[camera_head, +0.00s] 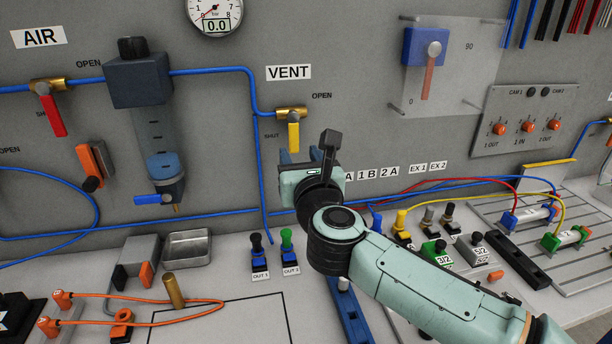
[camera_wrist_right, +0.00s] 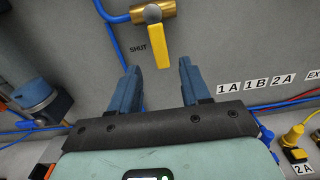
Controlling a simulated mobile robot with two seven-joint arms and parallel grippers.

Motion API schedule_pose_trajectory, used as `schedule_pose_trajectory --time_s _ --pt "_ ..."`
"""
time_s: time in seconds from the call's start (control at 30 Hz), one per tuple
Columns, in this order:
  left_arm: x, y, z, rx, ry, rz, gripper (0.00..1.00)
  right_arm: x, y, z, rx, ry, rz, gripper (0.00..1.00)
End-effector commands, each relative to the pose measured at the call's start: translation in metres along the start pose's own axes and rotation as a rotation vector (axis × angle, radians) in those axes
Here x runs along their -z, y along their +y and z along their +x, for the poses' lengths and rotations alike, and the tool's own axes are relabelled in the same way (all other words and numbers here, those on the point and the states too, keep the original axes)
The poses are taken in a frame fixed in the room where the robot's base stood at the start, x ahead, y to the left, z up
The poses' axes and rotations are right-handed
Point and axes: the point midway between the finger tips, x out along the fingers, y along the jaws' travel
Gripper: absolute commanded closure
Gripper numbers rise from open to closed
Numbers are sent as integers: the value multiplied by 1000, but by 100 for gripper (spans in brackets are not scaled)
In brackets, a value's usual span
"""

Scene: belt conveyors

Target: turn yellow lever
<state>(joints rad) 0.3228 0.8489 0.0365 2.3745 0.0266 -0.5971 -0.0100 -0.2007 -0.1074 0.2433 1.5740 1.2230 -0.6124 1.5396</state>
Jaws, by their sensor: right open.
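The yellow lever (camera_head: 293,136) hangs from a brass valve (camera_head: 291,113) on the grey wall panel, below the VENT label. It points almost straight down, between the SHUT and OPEN marks. My right gripper (camera_head: 305,157) is just below the lever in the head view. In the right wrist view the yellow lever (camera_wrist_right: 158,46) is ahead of the gap between the two blue fingers (camera_wrist_right: 158,82). The fingers are spread apart with nothing between them, and the lever lies beyond their tips. My left gripper does not show in either view.
A blue air hose (camera_head: 255,100) runs down the wall left of the valve. A red AIR lever (camera_head: 52,116) and a dark filter unit (camera_head: 140,80) are further left. Below, the bench holds a metal tray (camera_head: 187,249), push fittings and several valves. The wall around the lever is mostly clear.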

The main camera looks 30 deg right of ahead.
Motion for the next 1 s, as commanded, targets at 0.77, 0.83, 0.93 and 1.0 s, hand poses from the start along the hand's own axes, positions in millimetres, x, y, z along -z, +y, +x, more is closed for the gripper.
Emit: schedule_pose_trajectory --time_s 0.77,0.83,0.93,1.0 --pt "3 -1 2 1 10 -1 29 0 0 -59 0 0 1 53" --pt "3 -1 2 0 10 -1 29 0 0 -59 0 0 1 53" --pt "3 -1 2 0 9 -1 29 0 0 -59 0 0 1 53" --pt "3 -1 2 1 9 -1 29 0 0 -59 0 0 1 53"
